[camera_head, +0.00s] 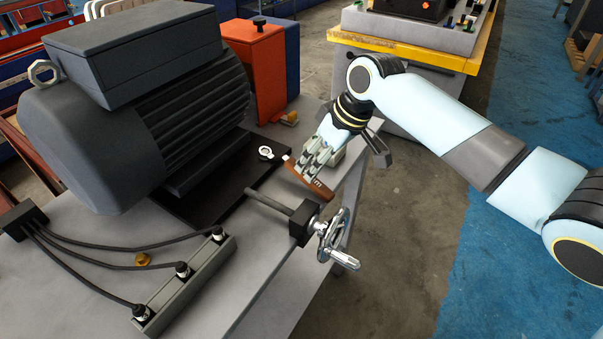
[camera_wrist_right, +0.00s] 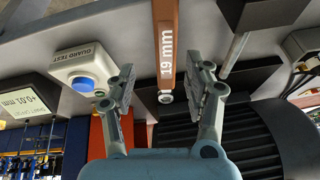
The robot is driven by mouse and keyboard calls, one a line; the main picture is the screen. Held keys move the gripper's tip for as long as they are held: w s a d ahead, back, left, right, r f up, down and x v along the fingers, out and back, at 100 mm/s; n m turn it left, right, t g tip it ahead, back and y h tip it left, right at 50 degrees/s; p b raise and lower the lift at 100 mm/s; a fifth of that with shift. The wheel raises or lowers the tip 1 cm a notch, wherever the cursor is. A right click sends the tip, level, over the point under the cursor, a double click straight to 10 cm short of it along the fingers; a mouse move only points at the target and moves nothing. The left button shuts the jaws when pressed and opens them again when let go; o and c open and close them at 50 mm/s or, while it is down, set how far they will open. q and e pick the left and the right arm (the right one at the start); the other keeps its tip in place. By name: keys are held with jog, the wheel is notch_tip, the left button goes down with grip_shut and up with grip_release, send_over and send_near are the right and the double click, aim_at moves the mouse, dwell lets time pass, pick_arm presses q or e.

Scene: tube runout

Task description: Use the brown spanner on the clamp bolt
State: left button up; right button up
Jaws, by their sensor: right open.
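The brown spanner (camera_head: 309,180) lies at the right side of the bench, its pale ring end (camera_head: 266,153) pointing toward the dark motor base plate. In the right wrist view the brown handle (camera_wrist_right: 166,40), marked "19 mm", runs down between my fingers. My right gripper (camera_head: 312,160) is at the handle; it is open, with one finger on each side and gaps to both in the wrist view (camera_wrist_right: 164,92). My left gripper is not in view.
A big dark motor (camera_head: 130,110) fills the left. A black screw block with a handwheel (camera_head: 333,235) stands at the bench's right edge, close to the handle. The wrist view shows a guard-test button box (camera_wrist_right: 88,68) and a display reading +0.01 mm (camera_wrist_right: 22,100).

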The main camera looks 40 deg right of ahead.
aim_at(294, 172)
jog(key=x, duration=0.4)
jog(key=shift+w+a+f, duration=0.1)
jog(key=shift+a+f, duration=0.05)
jog(key=shift+a, duration=0.35)
jog(key=shift+f, duration=0.2)
grip_shut()
